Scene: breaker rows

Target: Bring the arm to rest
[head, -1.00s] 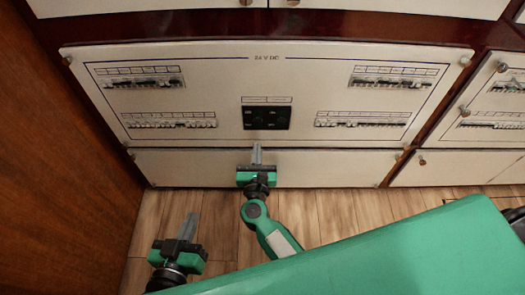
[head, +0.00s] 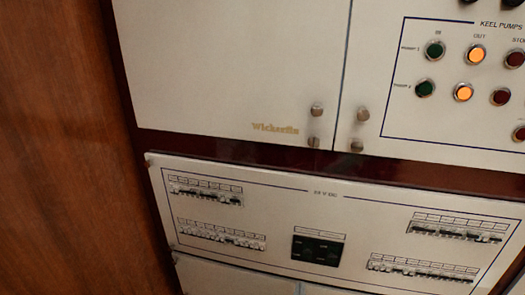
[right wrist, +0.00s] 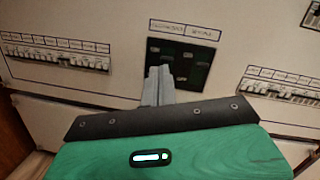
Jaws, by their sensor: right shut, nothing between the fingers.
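My right gripper (right wrist: 157,84) shows in the right wrist view, with its grey fingers together and nothing between them. The fingers point at the lower left part of the dark switch block (right wrist: 192,58) on the 24 V DC panel. They overlap its edge in the picture; I cannot tell whether they touch it. In the head view the same dark block (head: 317,250) sits in the middle of the cream 24 V DC panel (head: 290,212), with breaker rows to its left and right. Neither gripper shows in the head view, and my left gripper is in no current view.
Above the panel is a cream cabinet door (head: 230,70) marked Wickerfin. To its right is the keel pumps panel (head: 400,125) with green, orange and red buttons. A brown wooden wall (head: 65,150) stands on the left. Breaker rows (right wrist: 55,55) flank the block in the wrist view.

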